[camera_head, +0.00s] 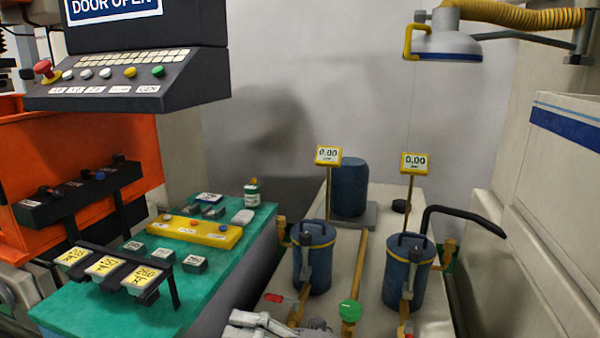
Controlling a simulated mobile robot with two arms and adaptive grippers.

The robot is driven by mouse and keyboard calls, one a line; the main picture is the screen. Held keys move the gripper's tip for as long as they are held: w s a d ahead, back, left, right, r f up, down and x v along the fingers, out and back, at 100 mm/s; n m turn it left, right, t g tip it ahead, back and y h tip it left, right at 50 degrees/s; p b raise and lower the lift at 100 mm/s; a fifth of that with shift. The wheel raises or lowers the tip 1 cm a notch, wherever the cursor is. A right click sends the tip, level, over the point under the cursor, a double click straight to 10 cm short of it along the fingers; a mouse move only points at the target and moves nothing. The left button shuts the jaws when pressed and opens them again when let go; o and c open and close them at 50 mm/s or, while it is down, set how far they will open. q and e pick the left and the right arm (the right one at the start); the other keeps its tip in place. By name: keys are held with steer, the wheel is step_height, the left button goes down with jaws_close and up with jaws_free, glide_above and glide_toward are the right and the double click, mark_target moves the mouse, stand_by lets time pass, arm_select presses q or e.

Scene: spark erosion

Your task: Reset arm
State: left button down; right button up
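A light grey jointed part (262,324) shows at the bottom edge, left of the centre, beside the near filter canister. It looks like part of my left gripper, but most of it is cut off by the frame. I cannot see whether its fingers are open or shut, and I see nothing held. My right gripper is not in view.
A green-topped bench (205,290) with a yellow block (195,231) and label stand (112,268) is at left. Two blue canisters (313,270) (409,285) stand on a pale top. A control panel (130,80) and lamp head (443,44) overhang.

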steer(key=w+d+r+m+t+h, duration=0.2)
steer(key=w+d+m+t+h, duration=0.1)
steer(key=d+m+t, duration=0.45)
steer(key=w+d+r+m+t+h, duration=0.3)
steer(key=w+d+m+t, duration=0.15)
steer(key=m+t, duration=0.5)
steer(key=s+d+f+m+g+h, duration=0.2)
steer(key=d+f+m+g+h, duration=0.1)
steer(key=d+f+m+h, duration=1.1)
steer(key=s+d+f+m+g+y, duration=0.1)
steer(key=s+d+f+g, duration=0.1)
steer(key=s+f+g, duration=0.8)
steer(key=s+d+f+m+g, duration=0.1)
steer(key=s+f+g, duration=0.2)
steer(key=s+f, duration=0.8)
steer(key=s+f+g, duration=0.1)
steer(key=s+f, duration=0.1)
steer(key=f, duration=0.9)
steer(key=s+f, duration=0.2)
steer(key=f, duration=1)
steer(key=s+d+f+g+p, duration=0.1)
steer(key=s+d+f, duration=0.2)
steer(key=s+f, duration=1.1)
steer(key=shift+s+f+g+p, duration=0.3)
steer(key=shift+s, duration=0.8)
